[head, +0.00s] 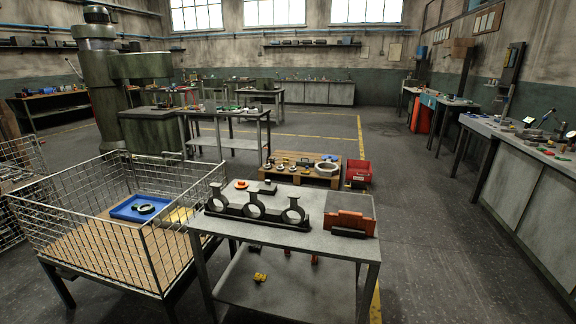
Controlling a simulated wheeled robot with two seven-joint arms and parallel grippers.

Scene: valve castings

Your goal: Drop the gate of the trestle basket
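The trestle basket (85,283) is a wire-mesh basket on dark legs at the lower left. Its mesh sides all look upright around a wooden floor. I cannot tell for sure which side is the gate. A small piece like a latch or handle shows at the top of the far side. A blue tray (118,213) with a black ring (144,209) lies inside, beside a yellow item (179,215). Neither of my grippers is in view.
A steel table (312,243) stands close on the basket's right, carrying a black three-ring rack (254,209) and a reddish-brown block (349,222). Another mesh cage (22,153) stands at the left edge. A pallet (305,178) and red bin (358,171) lie beyond. The floor at right is clear.

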